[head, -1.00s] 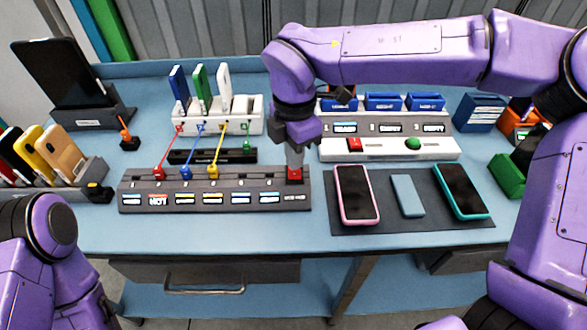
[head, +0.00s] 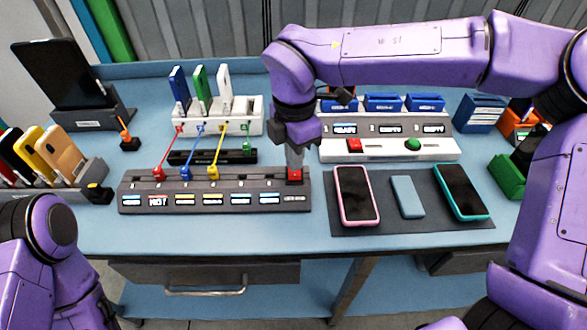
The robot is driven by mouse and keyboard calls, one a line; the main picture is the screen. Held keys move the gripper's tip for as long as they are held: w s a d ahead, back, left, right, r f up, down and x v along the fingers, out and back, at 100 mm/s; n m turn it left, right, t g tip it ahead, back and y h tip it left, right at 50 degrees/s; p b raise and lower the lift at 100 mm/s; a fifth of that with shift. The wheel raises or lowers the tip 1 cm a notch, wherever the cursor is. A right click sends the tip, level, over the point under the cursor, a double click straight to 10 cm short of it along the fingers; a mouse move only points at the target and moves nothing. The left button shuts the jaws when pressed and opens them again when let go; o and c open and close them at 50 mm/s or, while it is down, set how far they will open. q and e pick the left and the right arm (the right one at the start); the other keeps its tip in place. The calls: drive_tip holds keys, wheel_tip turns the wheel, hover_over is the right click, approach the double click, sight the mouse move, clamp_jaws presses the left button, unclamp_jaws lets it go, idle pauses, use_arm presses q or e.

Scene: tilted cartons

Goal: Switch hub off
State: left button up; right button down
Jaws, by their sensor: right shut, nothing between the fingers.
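The hub (head: 215,210) is a long dark grey strip at the front middle of the table. A row of small displays along its front is lit, and one near the left end seems to read HOT. A red switch (head: 295,176) sits at its right end. My right gripper (head: 294,167) is shut and points down onto the red switch. Its fingertips appear to touch the switch top and partly hide it. Red, blue and yellow cables (head: 217,155) run from the hub to a white rack (head: 225,118) behind. Only part of my left arm shows, without its gripper.
A dark mat (head: 385,222) right of the hub holds a pink-edged phone (head: 355,195), a blue slab (head: 407,197) and a teal-edged phone (head: 460,191). Behind it is a white panel (head: 385,149) with red and green buttons. A phone rack (head: 80,177) stands at the left.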

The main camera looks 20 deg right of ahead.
sight(295, 174)
drive_tip(key=shift+f+b, duration=1.1)
drive_tip(key=shift+f, duration=0.1)
idle(1.0)
wheel_tip(295, 174, up, 7)
drive_tip(key=p, duration=0.5)
idle(0.6)
